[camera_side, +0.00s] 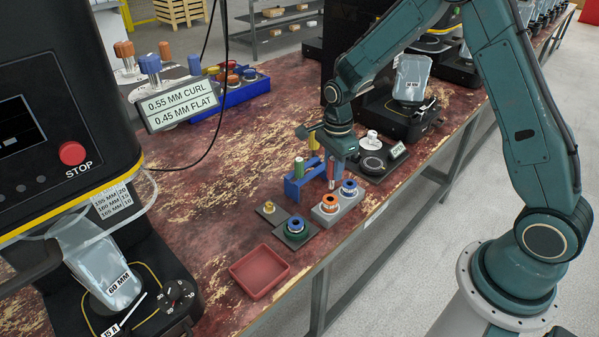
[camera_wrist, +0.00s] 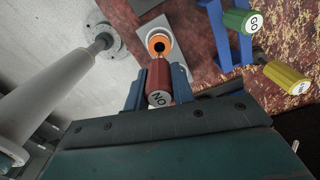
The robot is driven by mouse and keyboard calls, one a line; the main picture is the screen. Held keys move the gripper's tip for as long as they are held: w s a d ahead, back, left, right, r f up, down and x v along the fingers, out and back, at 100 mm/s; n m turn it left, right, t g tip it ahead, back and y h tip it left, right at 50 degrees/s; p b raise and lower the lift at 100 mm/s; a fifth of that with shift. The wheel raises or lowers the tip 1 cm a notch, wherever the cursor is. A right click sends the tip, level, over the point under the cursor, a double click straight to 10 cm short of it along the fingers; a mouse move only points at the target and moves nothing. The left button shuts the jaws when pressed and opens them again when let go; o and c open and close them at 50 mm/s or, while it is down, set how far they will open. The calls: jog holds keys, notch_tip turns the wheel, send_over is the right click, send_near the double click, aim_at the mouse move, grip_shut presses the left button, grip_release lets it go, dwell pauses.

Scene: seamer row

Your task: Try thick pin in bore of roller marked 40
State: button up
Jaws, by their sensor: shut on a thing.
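My gripper (camera_side: 333,158) is shut on a red pin (camera_wrist: 159,82) whose end face reads "NO". The red pin (camera_side: 330,172) points down over the grey block (camera_side: 352,205). On that block stand an orange roller (camera_side: 329,203) and a blue roller (camera_side: 348,187). In the wrist view the orange roller (camera_wrist: 158,43) shows just beyond the pin, its dark bore open and in sight; the pin appears apart from it. No "40" mark is readable on any roller. The blue stand (camera_side: 300,186) holds a green pin (camera_side: 299,166) and a yellow pin (camera_side: 314,142).
A dark plate (camera_side: 312,241) carries a blue-and-green roller (camera_side: 296,227). A brass piece (camera_side: 268,207) sits on a small plate. An empty red tray (camera_side: 260,272) lies near the bench edge. A gauge stand with a white knob (camera_side: 372,139) is behind my gripper.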

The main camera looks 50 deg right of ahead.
aim_at(332, 188)
jog(key=shift+f, duration=1.6)
jog(key=shift+f, duration=1.55)
dwell(2.1)
jog(key=shift+r, duration=0.75)
dwell(0.7)
jog(key=shift+r, duration=0.35)
jog(key=shift+r, duration=0.35)
jog(key=shift+r, duration=0.35)
jog(key=shift+r, duration=0.35)
jog(key=shift+r, duration=0.3)
